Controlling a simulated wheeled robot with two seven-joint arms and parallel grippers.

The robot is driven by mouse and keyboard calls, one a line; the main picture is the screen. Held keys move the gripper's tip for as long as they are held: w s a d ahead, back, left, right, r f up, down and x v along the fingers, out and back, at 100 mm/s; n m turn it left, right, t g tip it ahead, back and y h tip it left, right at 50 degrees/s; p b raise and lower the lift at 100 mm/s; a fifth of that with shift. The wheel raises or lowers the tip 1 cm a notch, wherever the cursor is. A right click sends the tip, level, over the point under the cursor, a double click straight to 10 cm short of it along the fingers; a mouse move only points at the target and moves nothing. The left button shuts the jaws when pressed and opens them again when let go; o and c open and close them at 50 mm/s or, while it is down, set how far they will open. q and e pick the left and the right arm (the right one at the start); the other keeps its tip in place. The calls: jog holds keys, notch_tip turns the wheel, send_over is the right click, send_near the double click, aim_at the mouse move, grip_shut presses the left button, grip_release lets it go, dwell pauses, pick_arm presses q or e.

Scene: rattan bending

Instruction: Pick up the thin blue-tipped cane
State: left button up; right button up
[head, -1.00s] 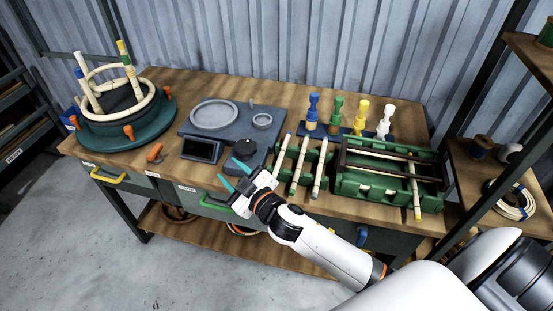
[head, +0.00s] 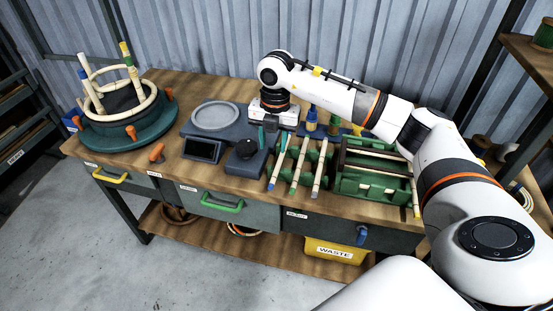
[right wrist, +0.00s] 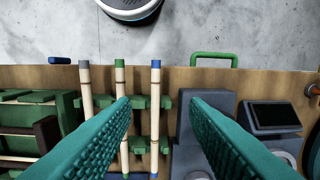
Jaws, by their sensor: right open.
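The thin blue-tipped cane (right wrist: 155,85) is pale, with a blue end. In the right wrist view it is the rightmost of three canes lying across green notched holders. In the head view it is the leftmost cane (head: 278,163). My right gripper (head: 266,134) is open and empty above the left end of the holders, pointing down. In the right wrist view its two teal fingers (right wrist: 160,101) stand apart, and the cane runs between them in the picture, below them. My left gripper is not in view.
A green-tipped cane (right wrist: 120,85) and a grey-tipped cane (right wrist: 86,90) lie beside it. A dark scale (head: 205,149) stands close on the other side. A green crate (head: 370,186) and coloured pegs stand right of the holders. A ring former (head: 125,130) is at the far left.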

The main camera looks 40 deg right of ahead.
jog(key=d, duration=0.1)
jog(key=p, duration=0.2)
send_over(275, 174)
jog(key=shift+h, duration=0.3)
jog(key=f, duration=0.6)
jog(key=shift+s+d, duration=0.15)
jog(key=shift+d, duration=0.1)
jog(key=f, duration=0.3)
jog(key=f+p, duration=0.1)
jog(key=shift+a+f, duration=0.25)
jog(key=shift+f, duration=0.55)
jog(key=shift+c, duration=0.2)
jog(key=shift+w, duration=0.2)
grip_shut()
